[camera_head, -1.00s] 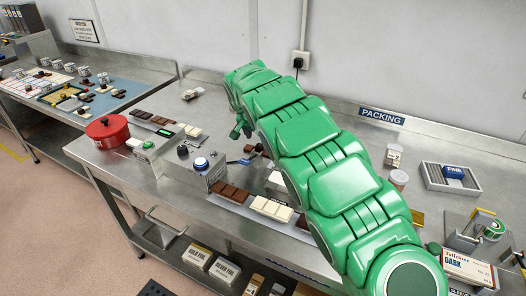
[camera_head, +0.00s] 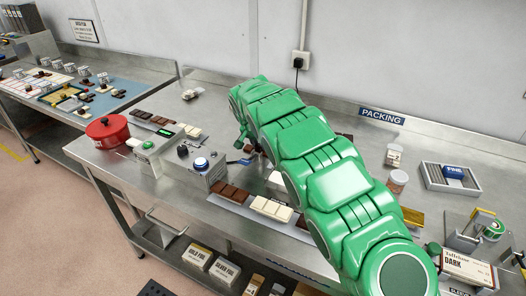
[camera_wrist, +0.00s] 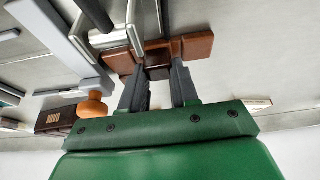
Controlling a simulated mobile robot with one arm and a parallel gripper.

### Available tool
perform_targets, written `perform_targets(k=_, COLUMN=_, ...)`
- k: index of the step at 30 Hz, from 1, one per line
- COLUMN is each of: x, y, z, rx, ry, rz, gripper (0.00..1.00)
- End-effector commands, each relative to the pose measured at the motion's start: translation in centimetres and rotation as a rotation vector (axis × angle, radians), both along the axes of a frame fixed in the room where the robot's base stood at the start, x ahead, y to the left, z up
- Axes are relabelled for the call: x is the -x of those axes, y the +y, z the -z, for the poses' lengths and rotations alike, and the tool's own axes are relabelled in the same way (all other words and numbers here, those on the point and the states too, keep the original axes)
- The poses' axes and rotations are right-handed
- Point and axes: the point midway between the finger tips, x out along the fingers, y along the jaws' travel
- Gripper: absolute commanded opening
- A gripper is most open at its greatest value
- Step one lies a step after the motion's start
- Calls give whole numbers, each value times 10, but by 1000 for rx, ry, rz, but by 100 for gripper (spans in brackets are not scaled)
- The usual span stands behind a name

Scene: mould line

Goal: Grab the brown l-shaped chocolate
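In the wrist view, a brown chocolate (camera_wrist: 197,45) of several joined blocks lies just beyond my fingertips. A darker block of it extends between the two grey fingers. My gripper (camera_wrist: 160,70) is open, with a finger on either side of that block. I cannot tell whether the fingers touch it. In the head view, my green arm reaches over the packing bench, and the gripper (camera_head: 242,140) is low behind the control box. The chocolate at the fingers is mostly hidden there by the arm.
A control box with a blue button (camera_head: 201,163) stands close to the gripper. Brown and white bars lie on a tray (camera_head: 239,207) in front. A metal bar-like fixture (camera_wrist: 120,35) is close beside the chocolate in the wrist view. A red pot (camera_head: 107,130) stands at the left.

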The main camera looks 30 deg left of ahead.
Motion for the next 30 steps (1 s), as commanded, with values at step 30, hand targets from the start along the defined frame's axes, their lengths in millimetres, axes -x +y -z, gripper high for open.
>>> perform_targets(k=30, x=0, y=0, z=-62, rx=-1, ry=-2, rz=1, gripper=0)
